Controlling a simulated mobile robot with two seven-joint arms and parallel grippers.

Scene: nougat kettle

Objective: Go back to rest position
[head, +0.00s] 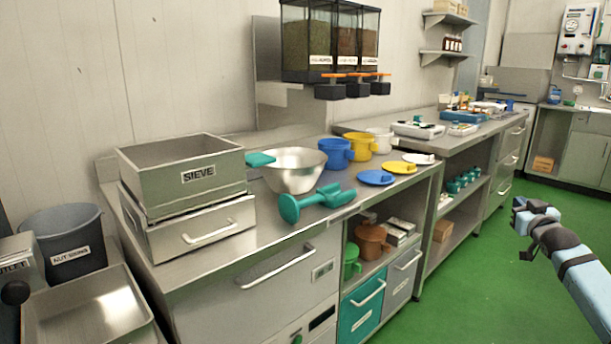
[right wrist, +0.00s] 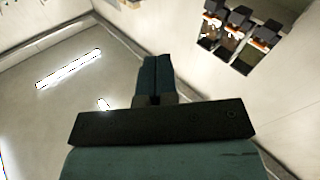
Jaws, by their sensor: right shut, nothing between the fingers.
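My right arm comes in from the right edge of the head view, and its gripper (head: 522,217) is held over the green floor, away from the counter. The right wrist view shows the right gripper's two dark fingers (right wrist: 154,80) side by side and shut, with nothing between them. Behind the fingers there is wall, bright lights and the dispensers (right wrist: 238,25), all seen at a tilt. My left gripper is in neither view.
The steel counter (head: 290,232) holds a sieve box (head: 198,178), a metal bowl (head: 294,180), a teal scoop (head: 316,200), blue and yellow jugs (head: 359,146) and lids. A grey bin (head: 66,245) stands at left. The green floor (head: 470,290) at right is open.

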